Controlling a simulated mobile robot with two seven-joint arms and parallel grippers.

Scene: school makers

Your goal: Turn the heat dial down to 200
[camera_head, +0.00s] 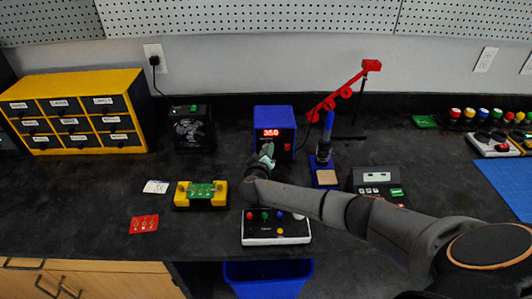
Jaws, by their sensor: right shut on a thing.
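The blue soldering station (274,114) stands at the back middle of the dark bench. Its red display appears to read 350. My right gripper (267,152) is at the station's lower front, shut on the heat dial, which its fingers and wrist hide. My right arm reaches in from the lower right. My left gripper is not in view.
A blue iron holder (325,170) with a sponge stands right of the station, under a red arm (345,90). A black button box (276,228) is in front. A yellow board holder (201,194) is at left. A grey-black device (378,182) is at right.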

